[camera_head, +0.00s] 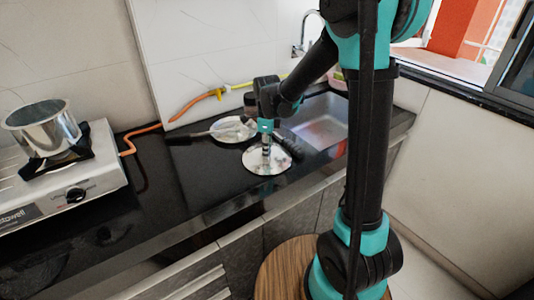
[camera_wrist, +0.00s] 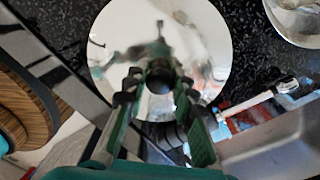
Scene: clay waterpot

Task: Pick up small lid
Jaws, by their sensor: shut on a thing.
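The small lid is a shiny round metal disc (camera_head: 267,161) on or just above the black counter near its front edge, left of the sink. In the wrist view the lid (camera_wrist: 205,35) fills the upper middle, with a dark knob at its centre. My gripper (camera_wrist: 158,90) reaches down over the lid and is shut on its knob. In the head view my gripper (camera_head: 266,143) stands upright above the lid's centre. I cannot tell whether the lid's rim touches the counter.
A plate with a utensil (camera_head: 230,129) lies behind the lid. The sink (camera_head: 322,125) is to the right. A stove (camera_head: 85,180) with a metal pot (camera_head: 42,125) stands at the left. An orange hose (camera_head: 190,105) runs along the wall. The counter (camera_head: 180,195) is clear between stove and lid.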

